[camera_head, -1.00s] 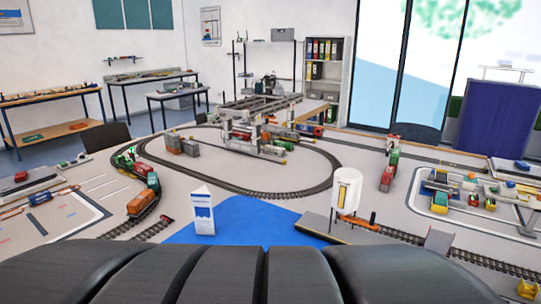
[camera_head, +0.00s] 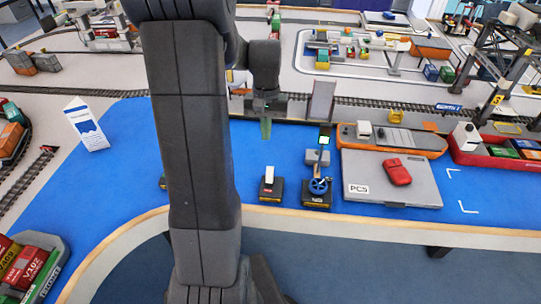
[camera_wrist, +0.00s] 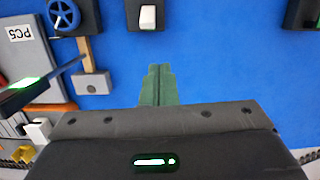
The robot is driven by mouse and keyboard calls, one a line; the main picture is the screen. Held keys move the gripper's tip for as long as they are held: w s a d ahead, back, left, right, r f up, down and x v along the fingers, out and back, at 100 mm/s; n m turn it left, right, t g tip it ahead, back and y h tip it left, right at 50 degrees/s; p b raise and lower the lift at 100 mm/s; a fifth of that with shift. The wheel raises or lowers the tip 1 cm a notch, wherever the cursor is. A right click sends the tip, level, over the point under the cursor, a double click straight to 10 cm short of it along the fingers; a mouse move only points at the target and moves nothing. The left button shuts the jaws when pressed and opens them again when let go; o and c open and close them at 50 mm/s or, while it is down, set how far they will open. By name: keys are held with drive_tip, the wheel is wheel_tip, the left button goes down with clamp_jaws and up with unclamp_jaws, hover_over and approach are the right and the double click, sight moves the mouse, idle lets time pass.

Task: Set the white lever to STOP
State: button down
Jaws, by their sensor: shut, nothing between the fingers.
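The white lever (camera_head: 269,174) stands on a small black base (camera_head: 271,190) near the front edge of the blue table area. The lever also shows at the top of the wrist view (camera_wrist: 148,17), seen from above. No STOP label is readable in these views. My gripper (camera_head: 266,128) is above the blue surface, farther back than the lever and apart from it. In the wrist view its green fingers (camera_wrist: 157,84) are together and empty, below the lever in the picture.
A blue handwheel (camera_head: 319,186) on a black base stands just right of the lever, with a lit screen (camera_head: 324,141) on a post behind it. Blue surface between fingers and lever is clear.

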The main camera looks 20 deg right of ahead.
sight(270, 176)
drive_tip(key=d, duration=0.2)
drive_tip(key=w+d+f, duration=0.1)
drive_tip(key=shift+m, duration=0.3)
drive_tip(key=f, duration=0.6)
drive_tip(key=s+a+f, duration=0.1)
drive_tip(key=f, duration=0.2)
drive_tip(key=shift+s, duration=0.1)
drive_tip(key=shift+s+a+f, duration=0.1)
drive_tip(key=shift+s+f, duration=0.05)
drive_tip(key=shift+s, duration=0.1)
drive_tip(key=shift+s+a+r+p, duration=0.25)
drive_tip(key=shift+s+a+r, duration=0.15)
drive_tip(key=shift+s, duration=0.25)
drive_tip(key=shift+s+a+r+p, duration=0.3)
drive_tip(key=shift+s+a, duration=0.1)
drive_tip(key=shift+s, duration=0.2)
